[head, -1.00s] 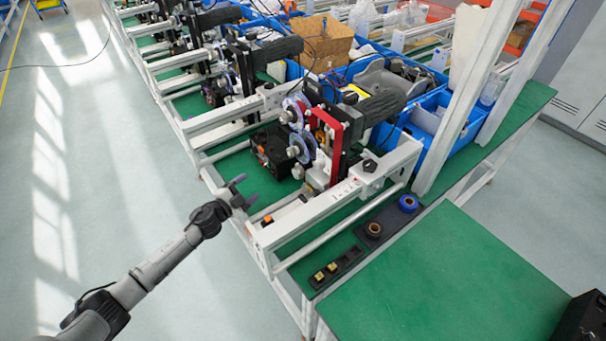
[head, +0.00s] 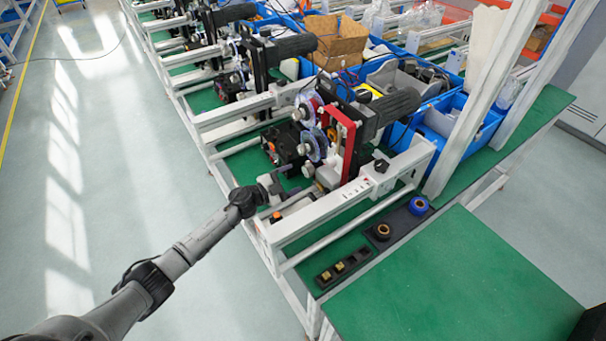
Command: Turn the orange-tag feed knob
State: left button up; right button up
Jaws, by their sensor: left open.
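A small orange piece (head: 276,216) shows at the near left end of the nearest machine's white frame (head: 335,205). I cannot tell if it is the knob's tag. A black knob (head: 380,166) sits on top of that frame, farther right. Another orange part (head: 331,134) shows by the red bracket. My left gripper (head: 279,187) is open at the frame's left end, just above the orange piece in the picture. Its fingers are small and partly lost against the white rails, so contact cannot be told. My right gripper is not in view.
The machine's reels and black motor (head: 388,108) rise beyond the gripper. A black tray (head: 343,268) with small parts and a blue ring (head: 419,205) lie on the green bench. The front green tabletop (head: 455,285) is clear. Blue bins (head: 465,125) stand behind.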

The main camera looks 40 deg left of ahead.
aim_at(305, 172)
pick_arm(q)
jog(key=shift+b+x, duration=0.3)
jog(key=shift+x, duration=2.15)
jog(key=c, duration=0.9)
